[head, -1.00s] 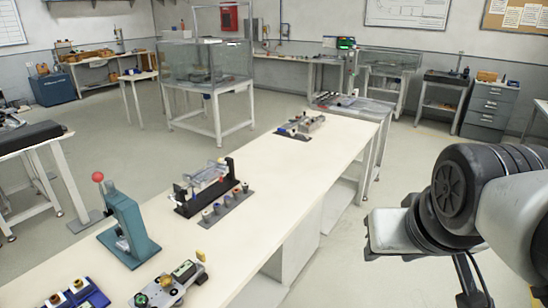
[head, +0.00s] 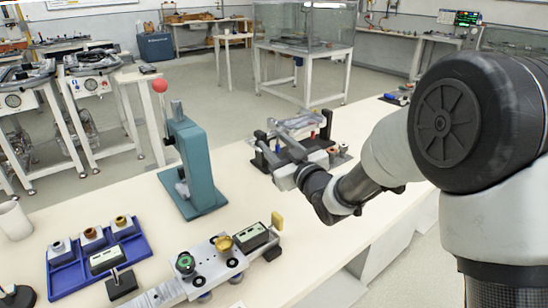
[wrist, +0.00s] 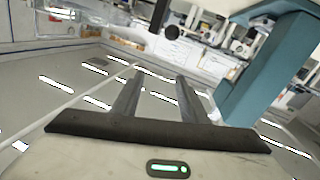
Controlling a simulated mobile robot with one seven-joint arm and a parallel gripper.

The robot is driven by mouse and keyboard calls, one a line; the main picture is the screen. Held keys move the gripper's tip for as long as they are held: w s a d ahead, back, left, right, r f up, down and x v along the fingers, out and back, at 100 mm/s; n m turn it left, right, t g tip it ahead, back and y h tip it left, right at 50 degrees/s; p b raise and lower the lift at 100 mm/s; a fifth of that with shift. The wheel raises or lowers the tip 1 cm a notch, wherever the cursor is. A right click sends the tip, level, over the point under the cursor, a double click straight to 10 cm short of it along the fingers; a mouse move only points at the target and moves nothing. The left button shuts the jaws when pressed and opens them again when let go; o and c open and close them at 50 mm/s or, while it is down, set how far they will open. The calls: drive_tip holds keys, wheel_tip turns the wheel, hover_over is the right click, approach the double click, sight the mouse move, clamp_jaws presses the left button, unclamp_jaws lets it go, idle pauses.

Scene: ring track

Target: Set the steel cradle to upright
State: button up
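A silver metal piece, which looks like the steel cradle (head: 302,122), sits on a black stand (head: 322,142) at the middle of the bench in the head view. It looks sloped, but I cannot tell its exact tilt. My gripper (head: 262,148) is in front of and beside the stand, partly overlapping it in the picture; I cannot tell whether they touch. In the wrist view my gripper (wrist: 158,82) has its two fingers apart with nothing between them. The cradle does not show clearly in the wrist view.
A teal press (head: 195,165) with a red knob stands left of my gripper and also shows in the wrist view (wrist: 262,75). A blue tray (head: 72,284) and a grey fixture plate (head: 205,262) lie nearer. The bench (head: 250,200) between press and stand is clear.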

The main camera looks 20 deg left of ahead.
wheel_tip(320, 180, down, 8)
drive_tip(key=r+b, duration=0.1)
drive_tip(key=b, duration=0.1)
drive_tip(key=x, duration=0.7)
drive_tip(key=shift+w+a+r+b, duration=0.1)
drive_tip(key=shift+w+b, duration=0.15)
drive_tip(key=shift+b, duration=0.1)
drive_tip(key=shift+c, duration=0.5)
clamp_jaws()
